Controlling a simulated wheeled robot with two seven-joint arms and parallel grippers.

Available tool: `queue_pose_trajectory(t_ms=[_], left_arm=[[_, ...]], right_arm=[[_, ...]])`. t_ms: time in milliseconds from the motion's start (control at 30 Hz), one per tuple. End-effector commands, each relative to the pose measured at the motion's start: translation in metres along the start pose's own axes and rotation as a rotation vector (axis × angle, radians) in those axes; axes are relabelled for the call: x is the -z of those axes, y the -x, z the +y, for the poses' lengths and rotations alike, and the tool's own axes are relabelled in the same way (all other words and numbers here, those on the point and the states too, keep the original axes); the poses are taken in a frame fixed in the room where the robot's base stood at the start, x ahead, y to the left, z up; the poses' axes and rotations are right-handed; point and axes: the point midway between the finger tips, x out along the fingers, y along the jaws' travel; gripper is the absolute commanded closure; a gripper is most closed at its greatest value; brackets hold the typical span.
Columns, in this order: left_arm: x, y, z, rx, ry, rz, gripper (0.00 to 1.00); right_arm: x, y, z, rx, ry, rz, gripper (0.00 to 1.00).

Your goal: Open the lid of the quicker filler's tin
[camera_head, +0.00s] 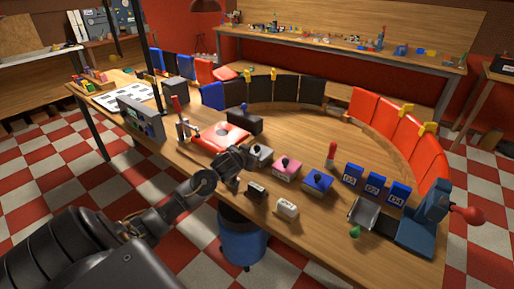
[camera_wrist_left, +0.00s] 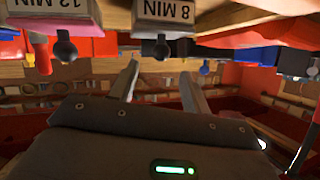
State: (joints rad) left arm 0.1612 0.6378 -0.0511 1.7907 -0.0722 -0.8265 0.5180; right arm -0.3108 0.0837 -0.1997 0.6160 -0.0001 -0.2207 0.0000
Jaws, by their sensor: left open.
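The grey tin (camera_head: 261,153), with a dark knob on its lid, stands on the table. In the left wrist view, where things hang upside down, this tin (camera_wrist_left: 165,13) is labelled 8 MIN. The pink-lidded tin (camera_head: 287,169) to its right is labelled 12 MIN in the left wrist view (camera_wrist_left: 62,13). Both lids look shut. My left gripper (camera_head: 243,157) is open and empty beside the grey tin, partly hiding it. In the left wrist view the gripper's spread fingers (camera_wrist_left: 158,80) point toward the 8 MIN tin's knob, apart from it. My right gripper is out of view.
A blue tin (camera_head: 317,181) stands right of the pink one. A red pad (camera_head: 221,137) and a dark box (camera_head: 244,122) lie behind left. A blue bin (camera_head: 241,238) stands below.

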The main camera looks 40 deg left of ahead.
Motion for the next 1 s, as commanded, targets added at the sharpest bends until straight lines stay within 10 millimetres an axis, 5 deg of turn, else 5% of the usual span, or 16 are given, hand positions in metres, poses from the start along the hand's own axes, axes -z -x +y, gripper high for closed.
queue_pose_trajectory(t_ms=[433,900,1000], left_arm=[[-0.001,-0.07,-0.003,0.005,0.002,-0.003,0.53],[-0.002,-0.08,-0.004,0.005,0.001,-0.002,0.53],[-0.002,-0.08,-0.004,0.005,0.001,-0.002,0.66]], right_arm=[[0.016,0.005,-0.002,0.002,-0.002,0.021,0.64],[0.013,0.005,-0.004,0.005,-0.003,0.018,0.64],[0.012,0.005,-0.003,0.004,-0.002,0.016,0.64]])
